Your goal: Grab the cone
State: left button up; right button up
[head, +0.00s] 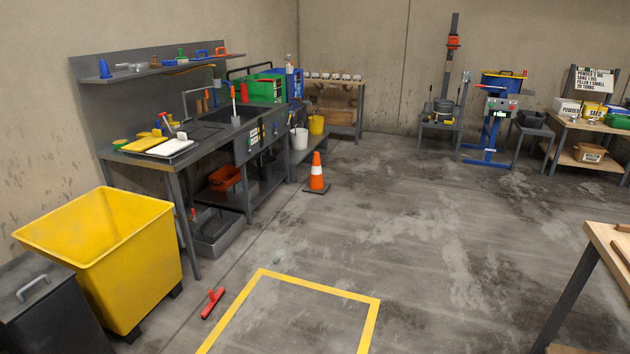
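An orange traffic cone (317,173) with a white band and a dark base stands upright on the concrete floor in the head view. It is near the middle, just right of the sink bench's far end.
A yellow bin (120,262) and the sink bench (172,160) line the left. A red squeegee-like tool (213,303) lies near the yellow floor outline (318,284). A wooden-topped table (608,238) stands at right. The middle floor is clear.

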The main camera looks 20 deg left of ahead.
aim_at(316, 185)
jog(key=i, duration=0.9)
jog(key=i+u, duration=0.1)
jog(key=i, duration=1.65)
jog(key=i+u, duration=0.15)
jog(key=i, duration=0.75)
jog(key=i+l, duration=0.15)
jog(key=i, duration=0.75)
